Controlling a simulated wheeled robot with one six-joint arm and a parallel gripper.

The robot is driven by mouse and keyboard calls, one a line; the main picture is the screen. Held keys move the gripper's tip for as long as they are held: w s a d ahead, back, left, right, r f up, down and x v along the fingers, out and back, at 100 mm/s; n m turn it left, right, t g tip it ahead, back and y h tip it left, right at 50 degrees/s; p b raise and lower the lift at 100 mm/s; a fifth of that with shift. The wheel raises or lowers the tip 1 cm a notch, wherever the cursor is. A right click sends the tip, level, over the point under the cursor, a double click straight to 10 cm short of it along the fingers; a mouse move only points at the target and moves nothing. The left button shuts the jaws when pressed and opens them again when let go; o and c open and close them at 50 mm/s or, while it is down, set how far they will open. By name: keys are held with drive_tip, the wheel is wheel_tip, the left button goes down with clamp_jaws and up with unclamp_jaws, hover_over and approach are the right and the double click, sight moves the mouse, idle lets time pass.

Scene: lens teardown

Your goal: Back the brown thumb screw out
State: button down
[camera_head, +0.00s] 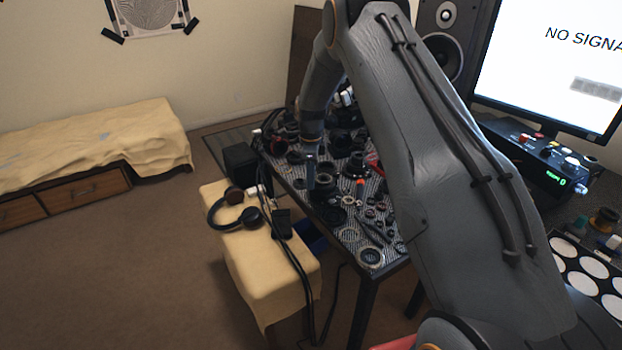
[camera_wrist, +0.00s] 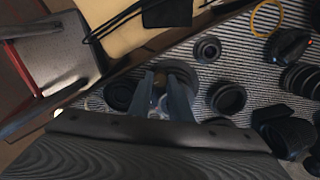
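My gripper (camera_wrist: 160,84) points down at the work table, its two grey fingers on either side of a small brown piece (camera_wrist: 158,90) that may be the brown thumb screw. The fingers hide most of it, and I cannot tell whether they touch it. A round dark lens part (camera_wrist: 180,68) shows just beyond the fingertips. In the head view my gripper (camera_head: 311,172) is over the near left part of the table, close to a black lens barrel (camera_head: 327,187). The thumb screw cannot be made out there.
Several black lens rings and barrels (camera_wrist: 228,97) crowd the striped mat (camera_wrist: 245,62) around the gripper. A cloth-covered bench (camera_head: 262,268) with headphones (camera_head: 247,216) stands against the table's near side. A monitor (camera_head: 555,60) and speaker stand at the right.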

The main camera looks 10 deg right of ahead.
drive_tip(key=shift+f+n+b, duration=0.1)
drive_tip(key=shift+n+b, duration=0.25)
drive_tip(key=shift+n, duration=0.05)
drive_tip(key=n+b, duration=0.2)
drive_tip(key=n, duration=0.1)
drive_tip(key=n+b, duration=0.2)
drive_tip(key=n, duration=0.1)
drive_tip(key=shift+n, duration=0.3)
drive_tip(key=n+b, duration=0.1)
drive_tip(key=n, duration=0.3)
drive_tip(key=shift+b, duration=0.3)
drive_tip(key=shift+n+b, duration=0.4)
drive_tip(key=shift+n, duration=1.7)
drive_tip(key=c, duration=1.6)
unclamp_jaws()
